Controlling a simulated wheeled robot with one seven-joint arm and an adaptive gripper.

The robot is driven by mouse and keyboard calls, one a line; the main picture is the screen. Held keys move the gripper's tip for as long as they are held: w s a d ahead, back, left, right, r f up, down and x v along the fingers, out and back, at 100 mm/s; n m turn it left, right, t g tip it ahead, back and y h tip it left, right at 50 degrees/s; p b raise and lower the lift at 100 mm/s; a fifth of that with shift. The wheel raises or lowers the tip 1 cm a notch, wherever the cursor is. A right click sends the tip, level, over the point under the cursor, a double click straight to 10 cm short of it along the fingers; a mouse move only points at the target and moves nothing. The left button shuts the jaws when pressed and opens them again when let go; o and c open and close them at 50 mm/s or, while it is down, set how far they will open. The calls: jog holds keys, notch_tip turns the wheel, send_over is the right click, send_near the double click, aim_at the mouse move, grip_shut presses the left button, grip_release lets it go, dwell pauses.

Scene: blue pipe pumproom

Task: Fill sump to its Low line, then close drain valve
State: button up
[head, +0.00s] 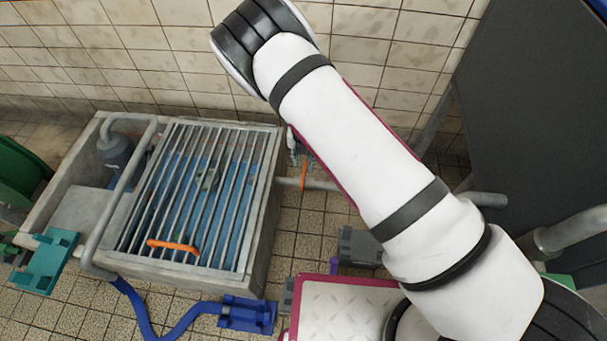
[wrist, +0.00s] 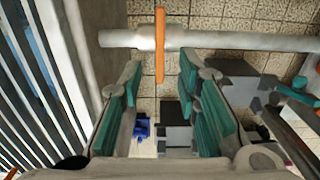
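The concrete sump (head: 262,210) stands at left in the head view under a metal grate (head: 150,200). Blue water shows between the bars; I cannot make out a Low line. The drain pipe (head: 325,186) leaves the sump's right side and carries an orange valve lever (head: 304,175). In the wrist view the lever (wrist: 160,45) lies crosswise to the pipe (wrist: 215,40). My gripper (wrist: 160,72) is open, its teal-padded fingers apart on either side of the lever's lower end in the picture. I cannot tell if they touch it. In the head view my arm mostly hides the gripper.
An orange handle (head: 174,247) lies on the grate's front. A grey pump (head: 117,150) and bent pipe stand at the sump's left. A blue hose (head: 185,318) runs along the floor in front. A dark cabinet (head: 530,110) stands at right, a tiled wall behind.

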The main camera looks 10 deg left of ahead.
aim_at(303, 174)
notch_tip(303, 174, down, 7)
jog(key=shift+f+b, duration=0.2)
jog(key=shift+b, duration=1.05)
grip_shut()
